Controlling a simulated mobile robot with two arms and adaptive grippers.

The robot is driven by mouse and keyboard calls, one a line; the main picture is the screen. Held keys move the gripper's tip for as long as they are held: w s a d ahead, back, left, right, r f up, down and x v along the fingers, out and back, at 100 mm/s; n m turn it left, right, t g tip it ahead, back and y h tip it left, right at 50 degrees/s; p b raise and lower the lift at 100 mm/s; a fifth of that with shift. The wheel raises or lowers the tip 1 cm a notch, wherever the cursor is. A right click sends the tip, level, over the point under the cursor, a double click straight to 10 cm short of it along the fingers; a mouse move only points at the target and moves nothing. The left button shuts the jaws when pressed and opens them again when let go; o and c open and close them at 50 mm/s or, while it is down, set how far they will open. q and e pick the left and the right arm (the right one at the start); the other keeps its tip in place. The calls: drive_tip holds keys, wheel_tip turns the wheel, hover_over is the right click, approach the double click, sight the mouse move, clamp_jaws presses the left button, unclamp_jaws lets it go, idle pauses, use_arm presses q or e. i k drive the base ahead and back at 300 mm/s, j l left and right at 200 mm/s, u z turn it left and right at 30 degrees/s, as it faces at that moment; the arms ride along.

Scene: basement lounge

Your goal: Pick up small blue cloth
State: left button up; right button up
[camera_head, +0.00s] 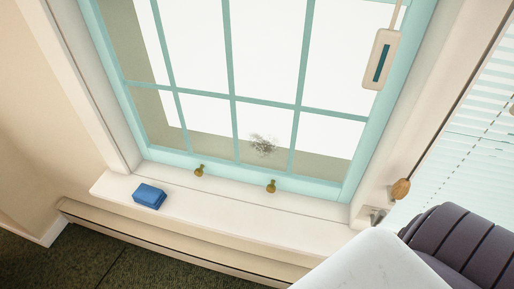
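A small blue cloth (149,196), looking like a folded block, lies on the left part of the white window sill (215,217). It sits close to the sill's front edge, below the window frame. Nothing touches it from above. Neither of my grippers shows in the head view.
The teal-framed window (233,97) rises behind the sill, with two small brass knobs (199,170) at its bottom rail. A white surface (372,266) and a dark ribbed cushioned piece (462,240) fill the lower right. Dark carpet (60,265) lies at lower left.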

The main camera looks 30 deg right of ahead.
sight(149, 196)
drive_tip(key=i+j, duration=0.4)
drive_tip(key=i+j+z, duration=0.2)
drive_tip(key=z, duration=0.2)
drive_tip(key=i+j+z, duration=0.1)
drive_tip(key=j+z, duration=0.3)
drive_tip(key=i+j+z, duration=0.1)
drive_tip(key=j+z, duration=0.25)
drive_tip(key=z, duration=0.4)
